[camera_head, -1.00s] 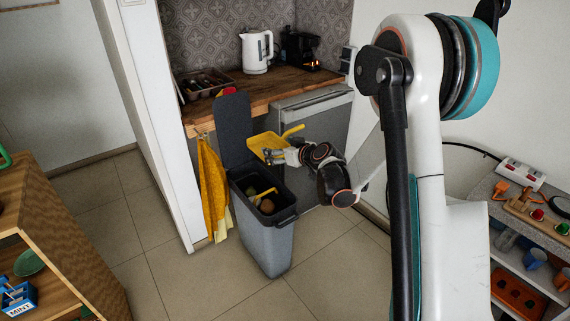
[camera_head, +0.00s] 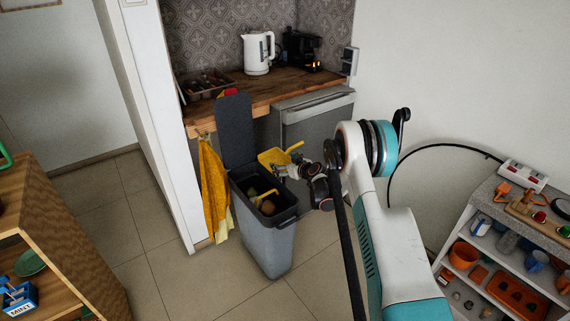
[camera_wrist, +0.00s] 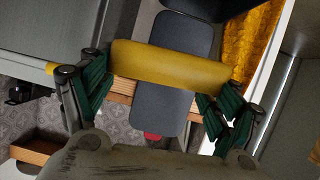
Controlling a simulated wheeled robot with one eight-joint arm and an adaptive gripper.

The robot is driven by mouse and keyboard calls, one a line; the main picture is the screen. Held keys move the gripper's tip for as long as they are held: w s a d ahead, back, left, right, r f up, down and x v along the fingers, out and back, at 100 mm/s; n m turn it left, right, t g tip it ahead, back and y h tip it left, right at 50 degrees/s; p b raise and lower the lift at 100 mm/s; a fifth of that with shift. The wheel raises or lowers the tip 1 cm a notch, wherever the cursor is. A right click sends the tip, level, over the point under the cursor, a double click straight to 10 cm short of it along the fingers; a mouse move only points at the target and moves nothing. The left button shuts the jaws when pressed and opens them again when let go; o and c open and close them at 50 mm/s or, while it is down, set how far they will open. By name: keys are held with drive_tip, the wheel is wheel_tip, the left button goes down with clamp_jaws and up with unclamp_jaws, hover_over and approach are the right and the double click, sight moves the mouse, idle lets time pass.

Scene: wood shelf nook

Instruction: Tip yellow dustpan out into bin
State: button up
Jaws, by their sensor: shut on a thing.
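The yellow dustpan (camera_head: 272,158) is at the back right edge of the bin, close above the rim, its handle (camera_head: 294,147) pointing up to the right. Part of it is behind my gripper (camera_head: 280,171). In the wrist view, my gripper (camera_wrist: 152,92) is shut on a yellow part of the dustpan (camera_wrist: 170,66), lying between its green finger pads. The grey bin (camera_head: 262,243) stands on the floor with its dark lid (camera_head: 236,130) upright. Inside the bin are a yellow piece (camera_head: 262,194) and a brownish round thing (camera_head: 267,207).
A wooden counter (camera_head: 240,103) with a white kettle (camera_head: 258,54) and a cutlery tray (camera_head: 205,84) is behind the bin. A yellow cloth (camera_head: 212,190) hangs left of it. A cluttered shelf (camera_head: 480,232) stands at right. Floor in front is clear.

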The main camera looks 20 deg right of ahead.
drive_tip(key=a+n, duration=0.1)
drive_tip(key=f+n+h, duration=0.1)
drive_tip(key=shift+s+a+f+n+t+h, duration=0.2)
drive_tip(key=shift+s+a+n+t+h, duration=0.1)
drive_tip(key=shift+a, duration=0.1)
drive_tip(key=a+n, duration=0.1)
drive_tip(key=f+n+t+h, duration=0.1)
drive_tip(key=shift+s+a+f+n, duration=0.1)
drive_tip(key=shift+s+a+n, duration=0.15)
drive_tip(key=shift+a+n, duration=0.1)
drive_tip(key=shift+s+a+r+n+t+h, duration=0.25)
drive_tip(key=shift+a+n+h, duration=0.2)
drive_tip(key=shift+n, duration=0.3)
drive_tip(key=shift+s+a+r+n+t+h, duration=0.1)
drive_tip(key=shift+a+n+t+h, duration=0.25)
drive_tip(key=shift+a+n, duration=0.3)
drive_tip(key=shift+d, duration=0.1)
